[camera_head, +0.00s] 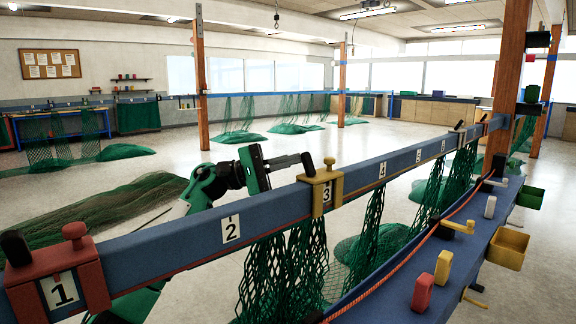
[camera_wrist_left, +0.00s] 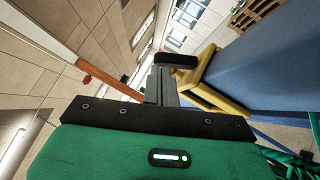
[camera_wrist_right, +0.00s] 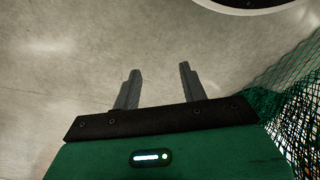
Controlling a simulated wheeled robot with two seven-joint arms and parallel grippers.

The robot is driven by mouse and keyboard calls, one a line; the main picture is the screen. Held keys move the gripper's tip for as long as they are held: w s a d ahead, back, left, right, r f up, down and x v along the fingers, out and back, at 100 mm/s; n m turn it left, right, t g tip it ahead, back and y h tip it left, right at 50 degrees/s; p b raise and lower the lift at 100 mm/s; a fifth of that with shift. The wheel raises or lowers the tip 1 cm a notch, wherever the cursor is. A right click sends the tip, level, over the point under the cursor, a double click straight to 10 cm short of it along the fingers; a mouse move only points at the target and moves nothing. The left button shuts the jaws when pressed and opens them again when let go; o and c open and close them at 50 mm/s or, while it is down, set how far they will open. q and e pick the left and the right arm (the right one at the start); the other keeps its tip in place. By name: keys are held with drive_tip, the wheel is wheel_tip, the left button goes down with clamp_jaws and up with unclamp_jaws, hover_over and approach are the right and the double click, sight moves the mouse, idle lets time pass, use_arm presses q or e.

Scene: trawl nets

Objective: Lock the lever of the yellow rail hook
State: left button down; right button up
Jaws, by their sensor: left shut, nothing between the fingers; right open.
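The yellow rail hook (camera_head: 322,192) sits over the blue rail (camera_head: 270,203) at the number 3 plate. A yellow knob stands on its top, and its black-ended lever (camera_head: 307,164) stands up at its left, far-side edge. My left gripper (camera_head: 299,159) is behind the rail, shut and empty, with its fingertips close to the lever. In the left wrist view, the shut fingers (camera_wrist_left: 161,80) point at the black lever end (camera_wrist_left: 176,61), beside the yellow hook (camera_wrist_left: 207,82); contact is unclear. My right gripper (camera_wrist_right: 159,70) is open and empty above the pale floor.
A red hook (camera_head: 58,275) sits on the rail at number 1. Green netting (camera_head: 285,270) hangs beneath the rail. A blue ledge (camera_head: 400,290) at right carries red and yellow blocks. A net also shows right of my right gripper (camera_wrist_right: 285,125).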

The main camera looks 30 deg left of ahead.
use_arm(q)
drive_tip(key=m+y, duration=0.1)
drive_tip(key=r+m+g+y+b, duration=0.1)
drive_tip(key=m, duration=0.1)
drive_tip(key=s+d+r+m+g+y, duration=0.1)
drive_tip(key=shift+r+m+y+b, duration=0.1)
drive_tip(key=shift+m+y+b, duration=0.2)
drive_tip(key=shift+m+b, duration=0.1)
drive_tip(key=b+v, duration=0.1)
drive_tip(key=v, duration=1.1)
drive_tip(key=shift+a+r, duration=0.25)
drive_tip(key=shift+a, duration=0.15)
use_arm(e)
wheel_tip(320, 180, up, 7)
drive_tip(key=t, duration=0.1)
drive_tip(key=shift+w, duration=0.3)
use_arm(q)
drive_tip(key=shift+s, duration=0.1)
use_arm(e)
drive_tip(key=shift+a+f, duration=0.1)
drive_tip(key=shift+f, duration=0.05)
